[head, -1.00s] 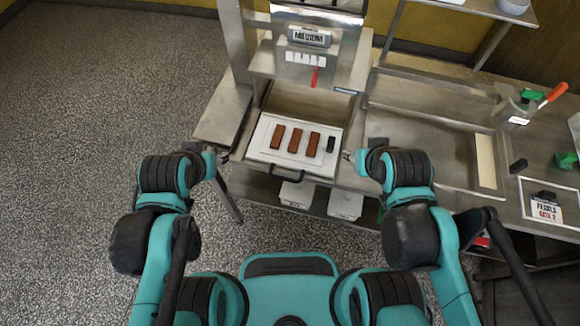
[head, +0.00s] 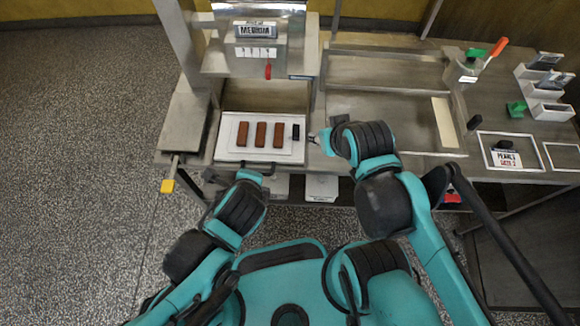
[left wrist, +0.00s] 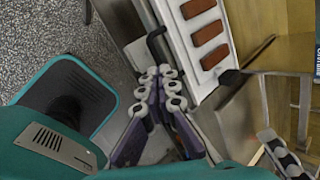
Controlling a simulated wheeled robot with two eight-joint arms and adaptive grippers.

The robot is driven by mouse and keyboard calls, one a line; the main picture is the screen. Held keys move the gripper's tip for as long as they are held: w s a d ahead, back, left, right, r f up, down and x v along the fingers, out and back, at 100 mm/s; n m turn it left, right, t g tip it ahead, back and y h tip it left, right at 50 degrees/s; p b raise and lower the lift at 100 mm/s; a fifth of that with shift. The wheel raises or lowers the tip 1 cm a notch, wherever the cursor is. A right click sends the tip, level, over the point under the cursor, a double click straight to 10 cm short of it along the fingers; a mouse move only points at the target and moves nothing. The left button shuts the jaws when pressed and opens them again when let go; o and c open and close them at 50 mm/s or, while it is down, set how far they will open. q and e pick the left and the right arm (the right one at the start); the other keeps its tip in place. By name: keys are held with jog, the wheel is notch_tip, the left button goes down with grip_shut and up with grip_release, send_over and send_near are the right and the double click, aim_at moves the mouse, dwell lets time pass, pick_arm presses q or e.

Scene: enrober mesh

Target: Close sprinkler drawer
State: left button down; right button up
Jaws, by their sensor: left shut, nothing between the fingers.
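The drawer (head: 217,157) under the steel machine is pulled out. It holds a white board with three brown bars (head: 261,134) and a small black block (head: 295,132). A dark handle (head: 258,167) runs along its front. My left gripper (left wrist: 160,75) is shut and empty, just in front of the drawer. The left wrist view shows its fingertips close to one end of the dark handle (left wrist: 154,37); I cannot tell whether they touch. In the head view its fingers are hard to make out. My right gripper (head: 316,139) is beside the drawer's right edge, its fingers too small to judge.
A yellow-ended lever (head: 168,186) sticks out left of the drawer. The machine carries a MEDIUM sign (head: 256,31) and a red lever (head: 268,71). A steel counter (head: 385,120) lies to the right, with white bins (head: 548,90) at its far end. White containers (head: 321,187) sit below.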

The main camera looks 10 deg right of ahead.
pick_arm(q)
jog(key=s+d+m+t+h, duration=0.15)
jog(key=s+d+m, duration=0.6)
jog(key=m, duration=0.75)
jog(key=shift+m, duration=0.4)
jog(key=b+x, duration=0.2)
jog(key=x, duration=0.2)
jog(key=r+b+x, duration=0.1)
jog(key=b+x, duration=0.1)
jog(key=x, duration=0.2)
jog(key=w+d+b+x, duration=0.1)
jog(key=b+x, duration=0.1)
jog(key=x, duration=0.2)
jog(key=shift+w+f, duration=0.15)
jog(key=shift+w, duration=0.2)
jog(key=shift+w+d, duration=0.2)
jog(key=shift+w, duration=0.5)
